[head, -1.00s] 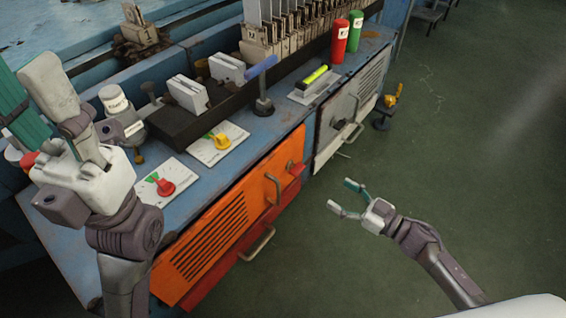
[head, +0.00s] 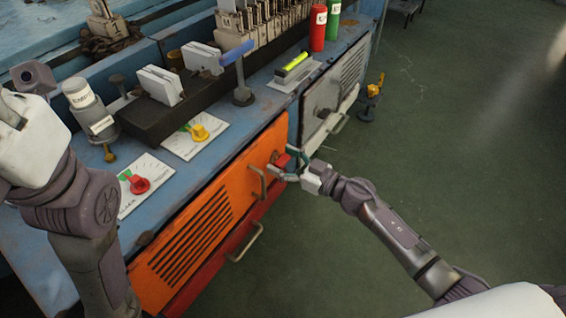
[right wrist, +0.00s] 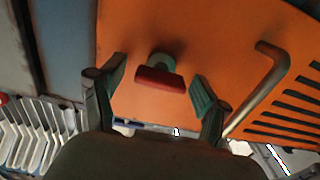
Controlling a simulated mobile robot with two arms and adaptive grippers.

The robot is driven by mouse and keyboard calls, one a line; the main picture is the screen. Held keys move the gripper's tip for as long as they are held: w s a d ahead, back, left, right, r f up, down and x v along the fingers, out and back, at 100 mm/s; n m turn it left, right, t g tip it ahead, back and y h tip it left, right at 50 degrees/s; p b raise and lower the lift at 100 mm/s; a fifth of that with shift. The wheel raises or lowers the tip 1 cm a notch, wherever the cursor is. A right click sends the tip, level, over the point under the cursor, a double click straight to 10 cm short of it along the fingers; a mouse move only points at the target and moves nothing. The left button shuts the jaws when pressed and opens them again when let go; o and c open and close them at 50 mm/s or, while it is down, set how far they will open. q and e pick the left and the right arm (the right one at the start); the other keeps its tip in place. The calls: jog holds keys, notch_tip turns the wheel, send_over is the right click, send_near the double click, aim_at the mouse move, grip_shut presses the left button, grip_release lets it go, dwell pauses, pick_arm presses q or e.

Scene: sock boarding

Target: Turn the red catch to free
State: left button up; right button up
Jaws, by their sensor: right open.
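The red catch (right wrist: 160,80) is a red bar on a round dark mount on the orange door (right wrist: 190,30). In the right wrist view it lies level, between the two spread fingers of my right gripper (right wrist: 155,92), with a gap on each side.
A handle (head: 257,183) is on the orange door beside the catch. A pale door (head: 325,105) with its own handle is to the right. Red (head: 139,184) and yellow (head: 200,132) knobs sit on the bench top.

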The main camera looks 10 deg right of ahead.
jog(key=c, duration=1.2)
